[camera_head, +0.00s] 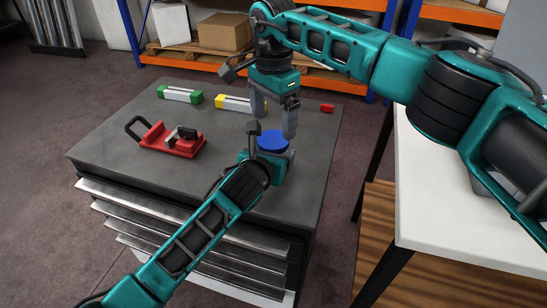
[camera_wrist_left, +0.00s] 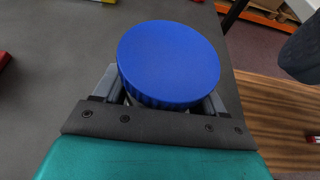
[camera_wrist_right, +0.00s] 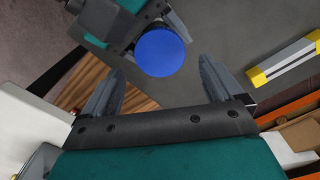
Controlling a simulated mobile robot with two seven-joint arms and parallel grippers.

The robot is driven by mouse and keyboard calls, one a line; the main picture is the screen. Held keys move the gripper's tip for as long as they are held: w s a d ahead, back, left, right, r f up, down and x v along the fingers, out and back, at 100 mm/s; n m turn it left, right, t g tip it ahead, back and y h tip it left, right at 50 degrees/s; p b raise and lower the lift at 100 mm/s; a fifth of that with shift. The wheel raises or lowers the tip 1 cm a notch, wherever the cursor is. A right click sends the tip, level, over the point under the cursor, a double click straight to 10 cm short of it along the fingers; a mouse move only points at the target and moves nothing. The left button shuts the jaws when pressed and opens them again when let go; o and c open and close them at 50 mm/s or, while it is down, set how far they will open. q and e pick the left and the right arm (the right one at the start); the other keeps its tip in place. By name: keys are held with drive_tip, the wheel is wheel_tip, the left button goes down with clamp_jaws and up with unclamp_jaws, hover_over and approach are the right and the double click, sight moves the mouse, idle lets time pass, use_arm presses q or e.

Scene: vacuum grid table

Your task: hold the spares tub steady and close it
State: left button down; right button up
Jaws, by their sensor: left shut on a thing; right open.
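The spares tub stands on the grey table top near its right edge, mostly hidden under its round blue lid (camera_head: 273,142). The lid, with a ribbed rim, fills the middle of the left wrist view (camera_wrist_left: 168,62); I cannot tell whether it is tight. My left gripper (camera_head: 271,153) is shut on the tub, a finger on each side below the lid. My right gripper (camera_head: 275,117) is open and empty, pointing down above the lid and apart from it. In the right wrist view the lid (camera_wrist_right: 160,52) shows beyond the open fingers.
A red clamp (camera_head: 172,139) with a black handle lies at the left of the grey table (camera_head: 110,158). A green-ended block (camera_head: 180,94), a yellow-ended block (camera_head: 236,104) and a small red piece (camera_head: 327,108) lie behind. A white table (camera_head: 430,190) stands right.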

sight(273, 139)
wheel_tip(273, 139, up, 3)
drive_tip(key=shift+r+n, duration=0.2)
drive_tip(key=shift+n, duration=0.8)
drive_tip(key=shift+f, duration=0.1)
drive_tip(key=shift+f, duration=3.95)
drive_tip(key=c, duration=1.1)
drive_tip(key=o, duration=1.2)
drive_tip(key=shift+r, duration=2.25)
